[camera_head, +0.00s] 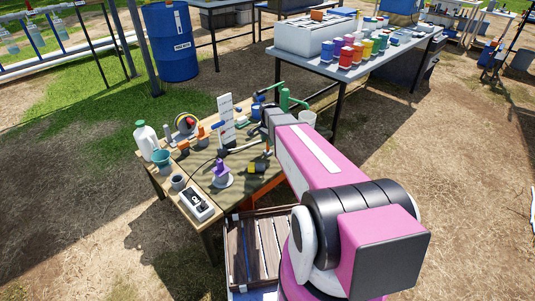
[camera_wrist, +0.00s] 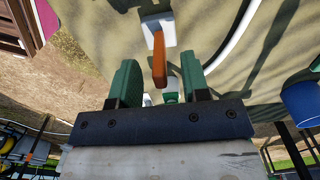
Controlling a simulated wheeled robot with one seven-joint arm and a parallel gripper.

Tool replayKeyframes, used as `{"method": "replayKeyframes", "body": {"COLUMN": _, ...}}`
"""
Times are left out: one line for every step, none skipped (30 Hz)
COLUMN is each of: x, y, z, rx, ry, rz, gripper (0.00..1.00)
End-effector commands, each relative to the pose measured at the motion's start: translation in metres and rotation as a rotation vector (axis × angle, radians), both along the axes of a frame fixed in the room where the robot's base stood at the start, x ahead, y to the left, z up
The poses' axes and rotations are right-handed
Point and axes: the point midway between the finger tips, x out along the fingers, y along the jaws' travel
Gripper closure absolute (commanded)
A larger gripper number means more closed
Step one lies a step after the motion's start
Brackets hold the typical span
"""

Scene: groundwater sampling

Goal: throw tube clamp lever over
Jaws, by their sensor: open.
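In the wrist view, an orange lever (camera_wrist: 159,62) stands out from a small white clamp body (camera_wrist: 157,28) over the olive mat. My gripper (camera_wrist: 160,75) is open, with one green finger on each side of the lever. Gaps show between the lever and both fingers, so it appears untouched. How deep the lever sits between the fingers is hard to tell. In the head view, my pink arm reaches over the work table (camera_head: 208,222), and my gripper (camera_head: 258,122) is small there. I cannot pick out the clamp for sure in that view.
A white tube (camera_wrist: 237,38) curves beside the clamp. A blue container (camera_wrist: 300,103) stands at the right. In the head view, a white jug (camera_head: 146,141), a purple-topped item (camera_head: 221,172), a white board (camera_head: 226,119) and a green pump (camera_head: 285,99) crowd the table.

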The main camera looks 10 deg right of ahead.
Motion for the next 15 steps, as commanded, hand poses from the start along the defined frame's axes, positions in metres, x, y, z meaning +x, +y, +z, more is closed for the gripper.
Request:
{"method": "replayKeyframes", "body": {"x": 0.0001, "y": 0.0001, "z": 0.0000, "rx": 0.000, "ry": 0.000, "rz": 0.000, "gripper": 0.57}}
{"method": "replayKeyframes", "body": {"x": 0.0001, "y": 0.0001, "z": 0.0001, "rx": 0.000, "ry": 0.000, "rz": 0.000, "gripper": 0.57}}
{"method": "replayKeyframes", "body": {"x": 0.0001, "y": 0.0001, "z": 0.0001, "rx": 0.000, "ry": 0.000, "rz": 0.000, "gripper": 0.57}}
{"method": "replayKeyframes", "body": {"x": 0.0001, "y": 0.0001, "z": 0.0001, "rx": 0.000, "ry": 0.000, "rz": 0.000, "gripper": 0.57}}
{"method": "replayKeyframes", "body": {"x": 0.0001, "y": 0.0001, "z": 0.0001, "rx": 0.000, "ry": 0.000, "rz": 0.000, "gripper": 0.64}}
{"method": "replayKeyframes", "body": {"x": 0.0001, "y": 0.0001, "z": 0.0002, "rx": 0.000, "ry": 0.000, "rz": 0.000, "gripper": 0.77}}
{"method": "replayKeyframes", "body": {"x": 0.0000, "y": 0.0000, "z": 0.0002, "rx": 0.000, "ry": 0.000, "rz": 0.000, "gripper": 0.87}}
{"method": "replayKeyframes", "body": {"x": 0.0000, "y": 0.0000, "z": 0.0002, "rx": 0.000, "ry": 0.000, "rz": 0.000, "gripper": 0.96}}
{"method": "replayKeyframes", "body": {"x": 0.0000, "y": 0.0000, "z": 0.0003, "rx": 0.000, "ry": 0.000, "rz": 0.000, "gripper": 1.00}}
{"method": "replayKeyframes", "body": {"x": 0.0000, "y": 0.0000, "z": 0.0003, "rx": 0.000, "ry": 0.000, "rz": 0.000, "gripper": 1.00}}
{"method": "replayKeyframes", "body": {"x": 0.0000, "y": 0.0000, "z": 0.0003, "rx": 0.000, "ry": 0.000, "rz": 0.000, "gripper": 1.00}}
{"method": "replayKeyframes", "body": {"x": 0.0000, "y": 0.0000, "z": 0.0003, "rx": 0.000, "ry": 0.000, "rz": 0.000, "gripper": 1.00}}
{"method": "replayKeyframes", "body": {"x": -0.0004, "y": -0.0001, "z": 0.0003, "rx": 0.001, "ry": -0.001, "rz": 0.000, "gripper": 1.00}}
{"method": "replayKeyframes", "body": {"x": -0.0013, "y": -0.0006, "z": 0.0002, "rx": 0.002, "ry": -0.003, "rz": 0.000, "gripper": 1.00}}
{"method": "replayKeyframes", "body": {"x": -0.0037, "y": -0.0017, "z": -0.0003, "rx": 0.007, "ry": -0.009, "rz": -0.001, "gripper": 1.00}}
